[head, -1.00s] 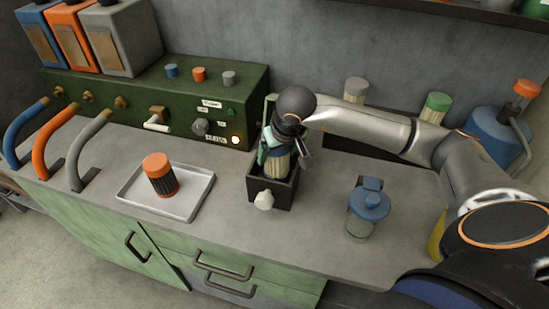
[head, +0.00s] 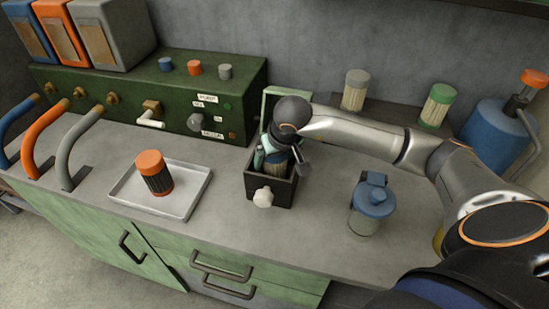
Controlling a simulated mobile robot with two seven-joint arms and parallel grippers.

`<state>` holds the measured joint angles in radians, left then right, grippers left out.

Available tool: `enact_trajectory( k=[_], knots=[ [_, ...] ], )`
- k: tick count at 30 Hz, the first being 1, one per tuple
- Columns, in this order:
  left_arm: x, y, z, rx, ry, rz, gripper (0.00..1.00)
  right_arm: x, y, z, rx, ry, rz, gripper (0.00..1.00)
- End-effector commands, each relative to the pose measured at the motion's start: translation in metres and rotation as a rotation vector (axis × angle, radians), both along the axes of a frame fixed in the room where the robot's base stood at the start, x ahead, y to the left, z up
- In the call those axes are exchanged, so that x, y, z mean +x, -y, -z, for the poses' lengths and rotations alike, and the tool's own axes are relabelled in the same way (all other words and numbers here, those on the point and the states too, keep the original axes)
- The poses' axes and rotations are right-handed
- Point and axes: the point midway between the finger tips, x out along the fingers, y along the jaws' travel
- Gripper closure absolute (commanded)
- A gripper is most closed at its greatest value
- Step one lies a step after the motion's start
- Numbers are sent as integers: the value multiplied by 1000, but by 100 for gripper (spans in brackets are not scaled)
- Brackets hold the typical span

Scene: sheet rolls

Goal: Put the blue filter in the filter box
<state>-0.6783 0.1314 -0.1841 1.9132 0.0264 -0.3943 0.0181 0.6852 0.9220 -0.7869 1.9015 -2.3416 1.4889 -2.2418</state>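The filter box (head: 285,192) is a small dark open-topped box with a white knob on its front and a raised green lid (head: 277,98) behind it. My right gripper (head: 278,158) points down into the box from above. My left gripper is not in view.
An orange-capped dark filter (head: 156,176) stands on a white tray (head: 184,210) at left. A blue-lidded glass jar (head: 370,207) stands right of the box. Grey-capped (head: 354,90) and green-capped (head: 437,105) filters stand behind my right arm. A green control panel (head: 130,85) stands behind.

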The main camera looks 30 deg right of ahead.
Motion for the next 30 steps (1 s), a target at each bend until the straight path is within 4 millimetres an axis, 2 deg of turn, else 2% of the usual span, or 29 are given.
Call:
enact_trajectory(
  k=[8,13,24,30],
  knots=[
    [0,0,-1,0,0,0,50,0,0,-1,0,0,0,0],
    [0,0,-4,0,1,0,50,-2,0,-10,0,3,0,0],
    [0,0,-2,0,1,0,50,-31,-5,-82,0,6,0,0],
    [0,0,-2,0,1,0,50,-42,-7,-108,0,3,1,0]
  ],
)
